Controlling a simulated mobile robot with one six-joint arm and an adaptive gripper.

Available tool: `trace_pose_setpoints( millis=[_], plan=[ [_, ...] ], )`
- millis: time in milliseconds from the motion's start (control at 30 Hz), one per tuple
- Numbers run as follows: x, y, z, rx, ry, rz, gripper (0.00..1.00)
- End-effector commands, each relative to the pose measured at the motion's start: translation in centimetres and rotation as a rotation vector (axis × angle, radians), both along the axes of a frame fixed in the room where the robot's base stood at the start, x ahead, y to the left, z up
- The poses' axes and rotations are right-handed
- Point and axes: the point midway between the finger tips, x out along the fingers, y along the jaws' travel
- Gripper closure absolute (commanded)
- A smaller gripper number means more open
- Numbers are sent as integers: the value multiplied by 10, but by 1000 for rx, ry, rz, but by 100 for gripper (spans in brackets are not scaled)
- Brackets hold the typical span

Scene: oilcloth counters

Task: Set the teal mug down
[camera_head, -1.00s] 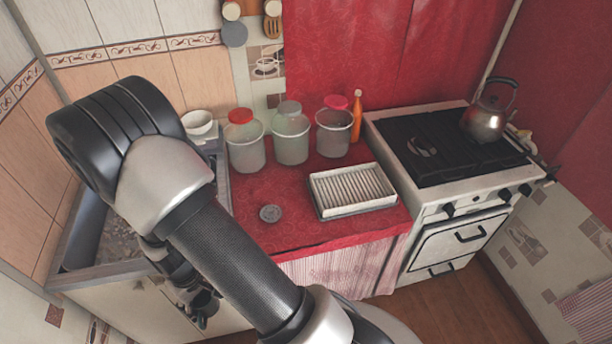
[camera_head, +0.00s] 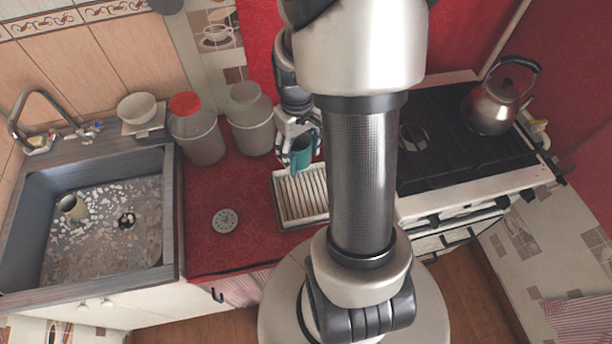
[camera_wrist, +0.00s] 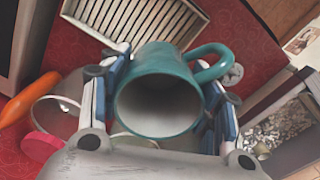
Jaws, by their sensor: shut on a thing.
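The teal mug (camera_head: 302,150) is in my gripper (camera_head: 297,148), above the back part of the white slatted dish rack on the red counter. In the wrist view the mug (camera_wrist: 168,80) is clasped between the two fingers, its open mouth facing the camera and its handle to the right. My gripper (camera_wrist: 158,100) is shut on the mug's sides. The slatted rack (camera_head: 288,220) is partly hidden behind my arm; in the wrist view it (camera_wrist: 190,35) lies beyond the mug. I cannot tell from these views how high the mug is above it.
Lidded jars (camera_head: 197,140) (camera_head: 250,125) stand left of my gripper. A round grey disc (camera_head: 224,221) lies on the red counter (camera_head: 207,255). The sink (camera_head: 172,215) is at left. The stove with a kettle (camera_head: 492,108) is at right. Bare counter lies around the disc.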

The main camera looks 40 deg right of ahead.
Motion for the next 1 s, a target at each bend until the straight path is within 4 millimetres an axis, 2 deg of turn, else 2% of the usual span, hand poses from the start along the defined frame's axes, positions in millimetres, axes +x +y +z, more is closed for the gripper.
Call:
trace_pose_setpoints(
  millis=[67,167,400,600,700,1000],
  plan=[
    [-7,-7,4,0,1,-9,78],
    [-9,-9,-10,3,4,-9,78],
    [-10,-8,-76,4,6,-8,78],
    [-9,-8,-126,3,5,-8,78],
    [-9,-8,-141,1,3,-8,78],
    [-8,-8,-165,1,2,-8,78]
  ],
)
